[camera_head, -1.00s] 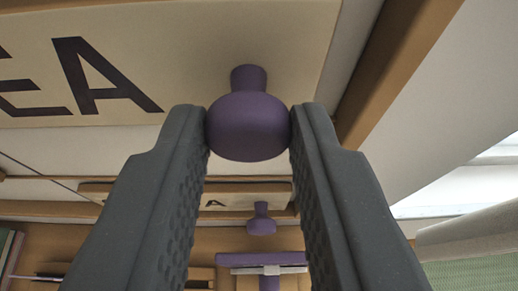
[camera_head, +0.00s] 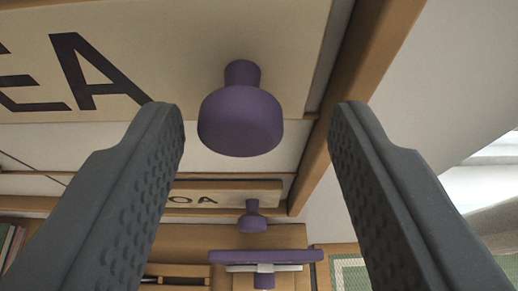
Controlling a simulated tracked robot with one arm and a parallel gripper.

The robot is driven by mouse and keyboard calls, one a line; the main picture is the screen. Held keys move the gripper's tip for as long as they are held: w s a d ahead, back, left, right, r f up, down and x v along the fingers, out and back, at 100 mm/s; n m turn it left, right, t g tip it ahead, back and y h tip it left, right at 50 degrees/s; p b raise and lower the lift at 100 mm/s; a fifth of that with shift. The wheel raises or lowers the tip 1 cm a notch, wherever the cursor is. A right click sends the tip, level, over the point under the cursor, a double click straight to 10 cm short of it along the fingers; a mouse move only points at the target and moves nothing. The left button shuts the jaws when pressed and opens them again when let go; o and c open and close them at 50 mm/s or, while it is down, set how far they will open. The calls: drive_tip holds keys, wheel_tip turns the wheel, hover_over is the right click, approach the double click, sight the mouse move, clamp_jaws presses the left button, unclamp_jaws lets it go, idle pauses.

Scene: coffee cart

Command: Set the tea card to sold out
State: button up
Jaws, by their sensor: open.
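The tea card (camera_head: 170,85) is a cream panel at the top of the view, with the dark letters "EA" showing and the rest cut off at the left. A purple knob (camera_head: 241,120) sticks out from its right part. My gripper (camera_head: 256,112) is open, with one dark finger on each side of the knob. Clear gaps show between the knob and both fingers. No "sold out" marking can be seen.
A wooden frame post (camera_head: 370,75) runs along the right of the card. Below is another card (camera_head: 230,190) ending in "OA", with its own purple knob (camera_head: 252,218). A purple bar (camera_head: 265,256) on a wooden panel and several books (camera_head: 10,245) show lower down.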

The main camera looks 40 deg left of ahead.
drive_tip(key=v, duration=1.3)
drive_tip(key=shift+s+d+r, duration=0.15)
drive_tip(key=shift+s+d, duration=0.1)
drive_tip(key=s+d+r+m+t+h, duration=0.2)
drive_tip(key=s+d+r+m+h, duration=0.1)
drive_tip(key=d, duration=0.4)
drive_tip(key=s+d+r+m+t+h, duration=0.2)
drive_tip(key=s+d, duration=0.3)
drive_tip(key=d, duration=0.3)
drive_tip(key=s+d+r+m+t+h, duration=0.1)
drive_tip(key=s+d+r+m+h, duration=0.3)
drive_tip(key=d, duration=0.4)
drive_tip(key=shift+s+r+t+h, duration=0.25)
drive_tip(key=shift+s+t+h, duration=0.05)
drive_tip(key=shift+s+t, duration=0.1)
idle(0.6)
